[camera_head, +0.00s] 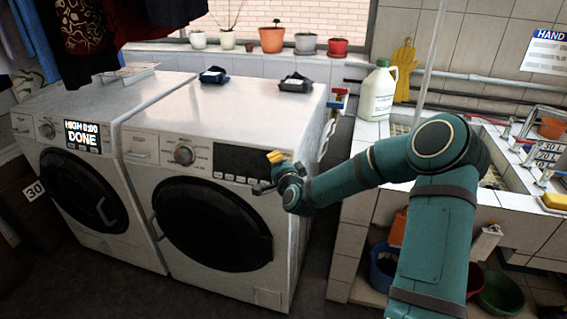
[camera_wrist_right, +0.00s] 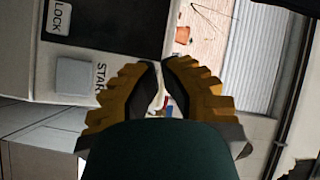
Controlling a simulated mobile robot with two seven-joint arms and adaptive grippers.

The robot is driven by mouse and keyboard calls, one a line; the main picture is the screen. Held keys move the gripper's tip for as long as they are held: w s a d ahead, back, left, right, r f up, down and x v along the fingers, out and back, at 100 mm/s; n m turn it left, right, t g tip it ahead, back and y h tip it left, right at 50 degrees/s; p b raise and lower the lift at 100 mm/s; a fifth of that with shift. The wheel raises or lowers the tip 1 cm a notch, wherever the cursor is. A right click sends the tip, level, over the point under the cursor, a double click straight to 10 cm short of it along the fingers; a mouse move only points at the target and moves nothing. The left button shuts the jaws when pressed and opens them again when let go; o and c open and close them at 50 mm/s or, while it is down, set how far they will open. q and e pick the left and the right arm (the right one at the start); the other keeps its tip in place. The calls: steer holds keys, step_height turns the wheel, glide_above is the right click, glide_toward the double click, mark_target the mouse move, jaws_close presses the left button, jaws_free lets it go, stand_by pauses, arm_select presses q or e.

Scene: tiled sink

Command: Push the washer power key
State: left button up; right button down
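The right-hand white washer (camera_head: 165,125) has a dark, blank display (camera_head: 240,158) with a row of small keys under it and a dial (camera_head: 184,154) to its left. My right gripper (camera_head: 274,157) is in front of the panel's right end, its yellow fingertips drawn together and empty. In the right wrist view, the fingertips (camera_wrist_right: 161,65) nearly meet. I cannot read which key is power. My left gripper is out of view.
A second washer (camera_head: 75,105) on the left shows "HIGH 0:00 DONE". Pots (camera_head: 271,40) line the window sill.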

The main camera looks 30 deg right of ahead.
steer(key=s+a, duration=0.1)
steer(key=s+a+r, duration=0.1)
steer(key=s+a, duration=0.1)
steer(key=shift+s+a+r, duration=0.1)
steer(key=shift+a+r, duration=0.25)
steer(key=shift+a, duration=0.05)
stand_by(0.5)
steer(key=s+a+f+n+g+y, duration=0.3)
steer(key=s+a+f+n+y, duration=0.1)
steer(key=a+f, duration=0.5)
steer(key=s+a+f+n+g+y, duration=0.3)
steer(key=s+a+f+n+g, duration=0.15)
steer(key=a+f, duration=0.45)
steer(key=s+a+f+n+g, duration=0.3)
steer(key=s+f, duration=0.2)
steer(key=s, duration=0.3)
steer(key=s+a+f+n+g+y, duration=0.1)
steer(key=s+a+f+n+g, duration=0.3)
steer(key=s+f, duration=0.2)
steer(key=s, duration=0.2)
steer(key=shift+s+f, duration=0.15)
steer(key=shift+s, duration=0.25)
